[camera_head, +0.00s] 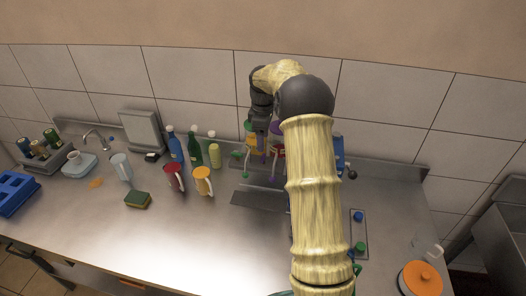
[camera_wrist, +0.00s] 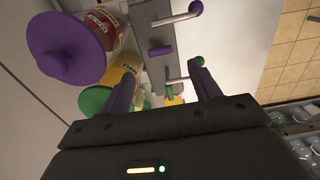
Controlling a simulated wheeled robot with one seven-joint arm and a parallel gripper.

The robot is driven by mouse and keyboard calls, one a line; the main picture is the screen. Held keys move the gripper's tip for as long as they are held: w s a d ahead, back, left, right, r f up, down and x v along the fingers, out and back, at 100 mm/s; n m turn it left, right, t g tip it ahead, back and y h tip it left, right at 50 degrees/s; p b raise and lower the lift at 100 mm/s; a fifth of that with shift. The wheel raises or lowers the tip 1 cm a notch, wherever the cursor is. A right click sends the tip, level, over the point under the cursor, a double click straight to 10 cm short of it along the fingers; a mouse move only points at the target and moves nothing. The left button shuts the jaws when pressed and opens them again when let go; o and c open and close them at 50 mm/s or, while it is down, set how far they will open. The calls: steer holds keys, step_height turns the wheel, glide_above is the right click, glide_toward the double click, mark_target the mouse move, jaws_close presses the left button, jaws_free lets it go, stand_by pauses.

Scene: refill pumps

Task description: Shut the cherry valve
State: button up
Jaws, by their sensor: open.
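A red-labelled jar (camera_wrist: 103,28) with a purple lid (camera_wrist: 65,50) is at upper left in the wrist view. Its label is partly readable and looks like cherry. In the head view the red jar (camera_head: 279,151) is mostly hidden by my arm. A metal lever with a purple tip (camera_wrist: 194,8) sticks out beside it; I cannot tell its valve state. A yellow jar (camera_wrist: 124,72) with a green lid (camera_wrist: 93,100) is nearer my gripper, with a green-tipped lever (camera_wrist: 199,62). My gripper (camera_wrist: 163,88) is open and empty, close to the green-tipped lever; contact is unclear.
A red mug (camera_head: 174,178), an orange mug (camera_head: 203,181) and several bottles stand left of the pumps. A sponge (camera_head: 138,200) lies in front. An orange-lidded pot (camera_head: 421,279) is at the right. The counter's front middle (camera_head: 200,240) is clear. The tiled wall is close behind.

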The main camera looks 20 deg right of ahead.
mark_target(263, 156)
step_height(263, 156, down, 7)
steer(key=shift+f+p, duration=0.15)
steer(key=shift+p, duration=0.8)
steer(key=c, duration=1)
